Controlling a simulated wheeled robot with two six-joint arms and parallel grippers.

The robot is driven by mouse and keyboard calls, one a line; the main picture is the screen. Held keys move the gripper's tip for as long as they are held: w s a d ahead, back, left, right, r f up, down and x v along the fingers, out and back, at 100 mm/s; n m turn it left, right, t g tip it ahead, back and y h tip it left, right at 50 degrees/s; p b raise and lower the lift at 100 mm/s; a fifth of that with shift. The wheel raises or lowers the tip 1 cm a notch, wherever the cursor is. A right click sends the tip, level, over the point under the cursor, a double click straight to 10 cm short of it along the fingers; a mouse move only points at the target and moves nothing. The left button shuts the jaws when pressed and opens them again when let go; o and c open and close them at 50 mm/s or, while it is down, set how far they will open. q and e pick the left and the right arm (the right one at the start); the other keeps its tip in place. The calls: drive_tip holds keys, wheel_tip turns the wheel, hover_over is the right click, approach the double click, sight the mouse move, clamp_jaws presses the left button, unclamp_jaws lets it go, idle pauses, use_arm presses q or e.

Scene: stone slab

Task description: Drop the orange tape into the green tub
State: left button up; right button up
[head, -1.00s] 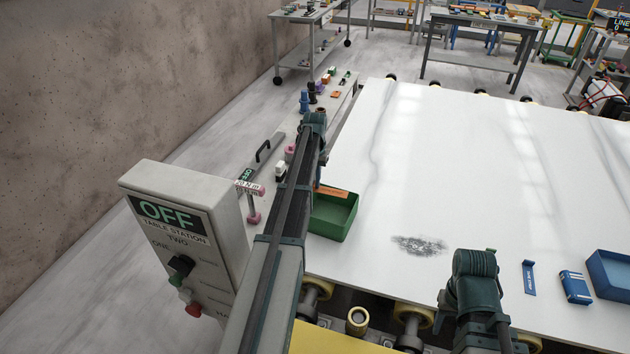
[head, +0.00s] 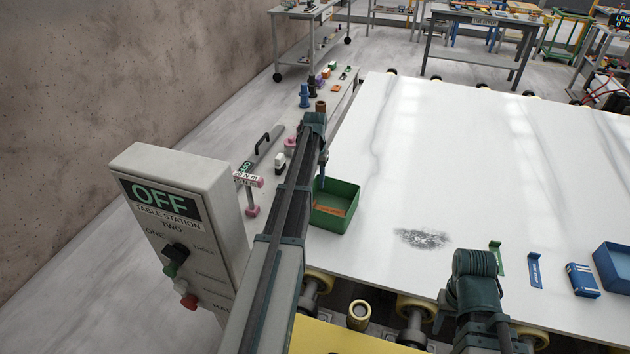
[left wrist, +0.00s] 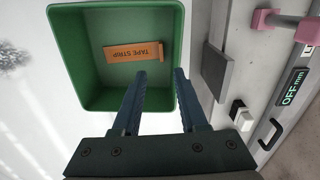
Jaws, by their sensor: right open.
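The orange tape (head: 328,210), a flat strip with a short upturned end, lies inside the green tub (head: 349,203) on the left edge of the white slab. In the left wrist view the tape (left wrist: 134,52) rests inside the tub (left wrist: 97,90), clear of the fingers. My left gripper (head: 322,172) is over the tub's back left side; in the left wrist view its fingers (left wrist: 160,74) are apart with nothing between them. My right gripper (head: 462,308) is open over the slab's front edge, mostly hidden by its own wrist.
On the slab's right are a green strip (head: 497,259), a blue strip (head: 534,270), a blue box (head: 582,281) and a blue tub (head: 614,266). A grey OFF control box (head: 180,225) stands at left.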

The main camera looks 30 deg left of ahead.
use_arm(q)
drive_tip(key=shift+r, duration=0.1)
wheel_tip(320, 180, up, 14)
drive_tip(key=p, duration=1.3)
drive_tip(key=shift+p, duration=0.4)
drive_tip(key=shift+d+f, duration=0.1)
drive_tip(key=shift+f, duration=0.1)
drive_tip(key=s+d+f+m+b, duration=0.2)
drive_tip(key=s+d, duration=0.2)
drive_tip(key=d, duration=0.7)
drive_tip(key=s+d+f+m+b, duration=0.15)
drive_tip(key=s+d, duration=0.25)
drive_tip(key=d, duration=0.7)
drive_tip(key=s+d+f+m+y+b, duration=0.1)
drive_tip(key=s+d+f+m+b, duration=0.2)
drive_tip(key=s+d, duration=1.5)
drive_tip(key=shift+s+f+b, duration=0.4)
drive_tip(key=shift+f+b, duration=0.1)
drive_tip(key=shift+b, duration=0.1)
